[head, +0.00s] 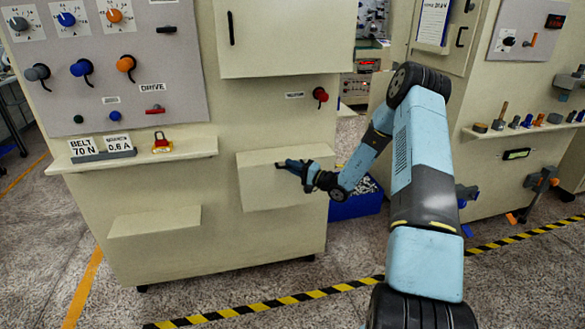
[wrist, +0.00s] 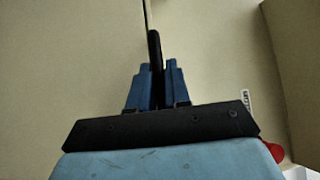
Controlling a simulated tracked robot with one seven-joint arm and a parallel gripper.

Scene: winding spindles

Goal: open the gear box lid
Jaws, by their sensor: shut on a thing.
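A cream box (head: 262,196) juts from the lower right of the cabinet front; I take it for the gear box, but no readable label confirms this. My gripper (head: 281,164) is at the upper part of this box, with its arm reaching in from the right. In the wrist view, the blue fingers of my gripper (wrist: 157,80) are shut on a black handle (wrist: 154,45), which stands up between them. The handle's lower part is hidden by the fingers. I cannot tell whether the lid is raised at all.
A red knob (head: 320,95) sits on the cabinet above the box. An upper door (head: 285,40) has a black handle. A shelf (head: 190,150) with cards and a red padlock is to the left. A blue bin (head: 358,205) stands on the floor behind my arm.

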